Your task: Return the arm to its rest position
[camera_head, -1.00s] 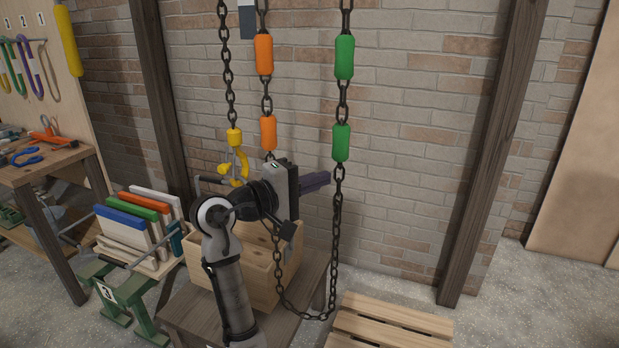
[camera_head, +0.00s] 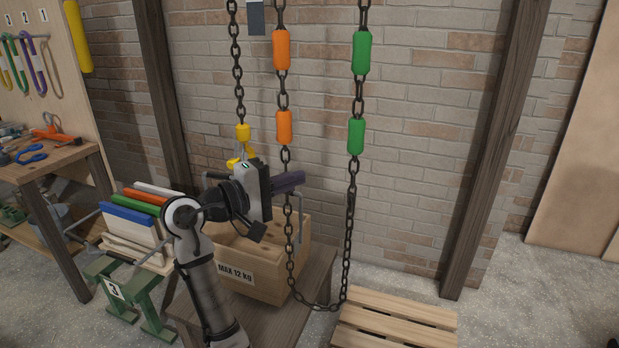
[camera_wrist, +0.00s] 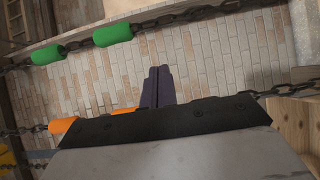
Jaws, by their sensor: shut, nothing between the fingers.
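My gripper (camera_head: 290,181) is shut and empty. My arm rises from the bottom of the picture and bends near the crate. In the wrist view my closed fingers (camera_wrist: 157,86) lie side by side against the brick wall. Part of the yellow hook (camera_head: 235,161) is hidden behind my wrist.
A wooden crate (camera_head: 248,273) marked "MAX 12 KG" stands on a low table (camera_head: 278,326) below my gripper. A chain with green sleeves (camera_head: 356,136) hangs to the right. A pallet (camera_head: 395,318) lies at bottom right. Colored boards (camera_head: 138,215) and a workbench (camera_head: 62,165) are left.

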